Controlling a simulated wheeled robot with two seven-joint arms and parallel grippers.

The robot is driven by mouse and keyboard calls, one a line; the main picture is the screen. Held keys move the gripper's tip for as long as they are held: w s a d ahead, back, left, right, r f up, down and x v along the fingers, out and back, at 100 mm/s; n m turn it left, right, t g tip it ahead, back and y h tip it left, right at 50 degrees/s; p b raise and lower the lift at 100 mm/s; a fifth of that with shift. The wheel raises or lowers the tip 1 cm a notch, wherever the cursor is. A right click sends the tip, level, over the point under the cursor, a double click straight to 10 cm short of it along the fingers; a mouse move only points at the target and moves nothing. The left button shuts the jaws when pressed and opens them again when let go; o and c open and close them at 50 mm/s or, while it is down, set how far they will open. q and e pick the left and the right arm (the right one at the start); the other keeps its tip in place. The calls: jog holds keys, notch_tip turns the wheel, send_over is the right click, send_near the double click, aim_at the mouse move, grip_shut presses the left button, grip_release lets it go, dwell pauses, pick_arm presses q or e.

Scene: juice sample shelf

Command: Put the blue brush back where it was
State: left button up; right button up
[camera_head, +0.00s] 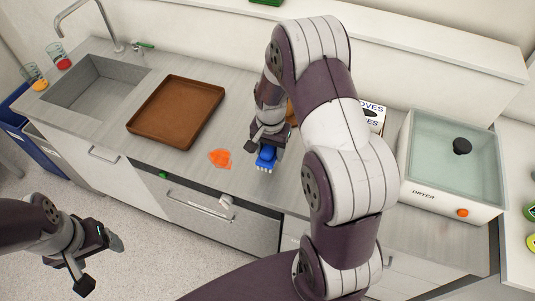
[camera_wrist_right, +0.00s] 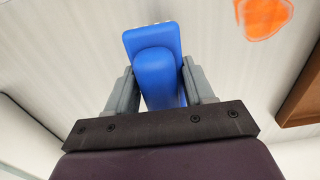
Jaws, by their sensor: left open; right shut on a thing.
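The blue brush (camera_head: 266,158) is at my right gripper (camera_head: 267,142), over the counter in front of the brown tray's right side. In the right wrist view the blue brush (camera_wrist_right: 155,65) sits between the two grey fingers of my right gripper (camera_wrist_right: 160,90), which is shut on it. I cannot tell whether the brush touches the counter. My left gripper (camera_head: 100,264) is open and empty, low at the left, over the floor in front of the cabinets.
An orange patch (camera_head: 220,157) lies on the counter left of the brush. A brown tray (camera_head: 140,124) stands behind it, left of my right arm. A sink (camera_head: 72,92) is at the far left. A dryer (camera_head: 425,196) and a glove box (camera_head: 373,113) are at the right.

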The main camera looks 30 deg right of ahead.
jog(key=shift+w+a+f, duration=0.15)
jog(key=shift+w+f, duration=0.15)
jog(key=shift+w, duration=0.2)
jog(key=shift+a+f, duration=0.1)
jog(key=shift+f, duration=0.25)
notch_tip(320, 180, down, 3)
jog(key=shift+r+p, duration=0.1)
jog(key=shift+p, duration=0.5)
jog(key=shift+w+f, duration=0.15)
jog(key=shift+f, duration=0.25)
jog(key=o, duration=0.9)
jog(key=shift+o, duration=0.2)
jog(key=shift+f, duration=0.1)
